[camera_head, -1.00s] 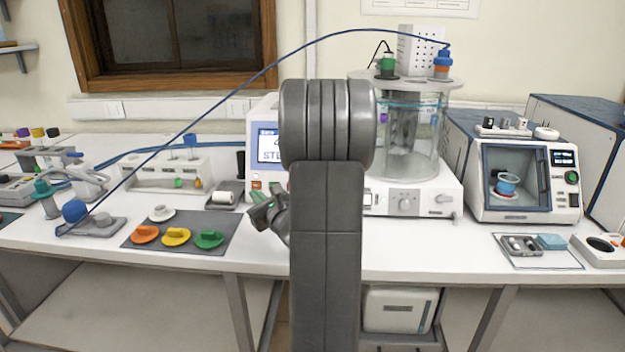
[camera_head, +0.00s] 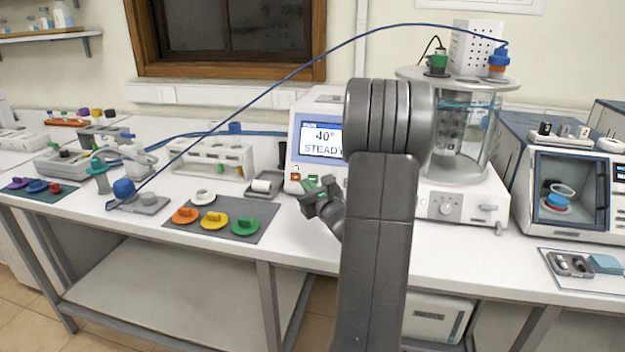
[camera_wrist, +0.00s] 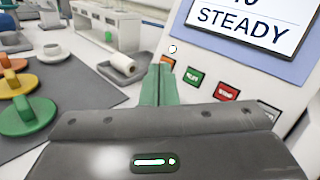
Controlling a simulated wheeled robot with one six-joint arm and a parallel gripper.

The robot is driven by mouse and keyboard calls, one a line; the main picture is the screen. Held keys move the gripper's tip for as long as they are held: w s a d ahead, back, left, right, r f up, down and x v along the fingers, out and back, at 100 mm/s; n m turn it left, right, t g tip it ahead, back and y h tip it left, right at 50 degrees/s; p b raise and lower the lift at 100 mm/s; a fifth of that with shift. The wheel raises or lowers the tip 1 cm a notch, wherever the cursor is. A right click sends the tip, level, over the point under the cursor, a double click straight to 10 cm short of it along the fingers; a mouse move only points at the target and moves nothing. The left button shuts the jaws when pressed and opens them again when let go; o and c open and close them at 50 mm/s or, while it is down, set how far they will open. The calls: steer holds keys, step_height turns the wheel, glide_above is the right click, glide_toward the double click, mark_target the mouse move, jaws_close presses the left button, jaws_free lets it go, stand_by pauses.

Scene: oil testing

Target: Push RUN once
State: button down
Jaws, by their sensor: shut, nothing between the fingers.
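The white instrument's screen (camera_head: 318,138) reads 40° STEADY; part of it shows in the wrist view (camera_wrist: 245,22). Below it is a sloped row of buttons: an orange one (camera_wrist: 168,60), a green one (camera_wrist: 194,77) whose small label looks like RUN, a red one (camera_wrist: 226,91) and a partly hidden one (camera_wrist: 268,108). My gripper (camera_head: 308,184) is in front of this panel's lower left. In the wrist view its green fingers (camera_wrist: 159,72) are shut and empty, just left of the green button and below the orange one. I cannot tell whether they touch the panel.
A grey mat (camera_head: 178,230) with orange, yellow and green knobbed discs lies left of my gripper. A paper roll (camera_head: 262,185) sits on a tray beside the instrument. A glass bath (camera_head: 462,142) stands to the right. A blue cable arches overhead.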

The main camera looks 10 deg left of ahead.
mark_target(312, 179)
steer(key=w, duration=0.1)
steer(key=w+f, duration=0.1)
steer(key=w, duration=0.1)
steer(key=w+f, duration=0.1)
steer(key=shift+w+d, duration=0.1)
steer(key=shift+w, duration=0.1)
steer(key=shift+w+f, duration=0.15)
steer(key=shift+w, duration=0.45)
steer(key=shift+w+b, duration=0.1)
steer(key=shift+b, duration=0.25)
stand_by(1.1)
steer(key=shift+w+f, duration=0.15)
steer(key=shift+w, duration=0.15)
steer(key=shift+w+f+b, duration=0.1)
steer(key=shift+w+b, duration=0.25)
steer(key=shift+b, duration=0.05)
stand_by(0.6)
steer(key=shift+s, duration=0.15)
steer(key=shift+s+r+b, duration=0.3)
steer(key=shift+s+b, duration=0.05)
steer(key=shift+s, duration=0.3)
